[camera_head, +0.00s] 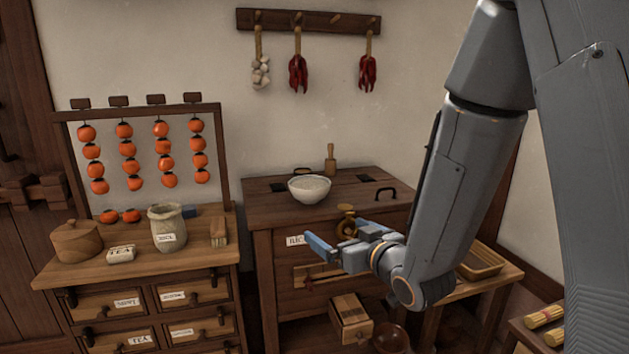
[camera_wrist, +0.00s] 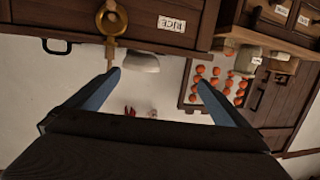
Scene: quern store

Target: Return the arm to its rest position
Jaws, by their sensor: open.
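My gripper (camera_head: 322,252) is open and empty, at the end of my bent grey arm. In the head view it hangs in front of the wooden quern cabinet (camera_head: 262,218), near a brass ring-shaped fitting (camera_head: 346,222). The wrist view is upside down. There the two blue fingers of my gripper (camera_wrist: 156,85) are spread wide with nothing between them but the background. The brass fitting (camera_wrist: 111,22) shows just beyond the left finger. I cannot tell whether the gripper touches the cabinet front.
A white bowl (camera_head: 309,188) of pale contents stands on the cabinet. Left is a drawer chest (camera_head: 150,262) with a jar (camera_head: 166,235) and a persimmon rack (camera_head: 225,170). A low table with a tray (camera_head: 482,265) stands right.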

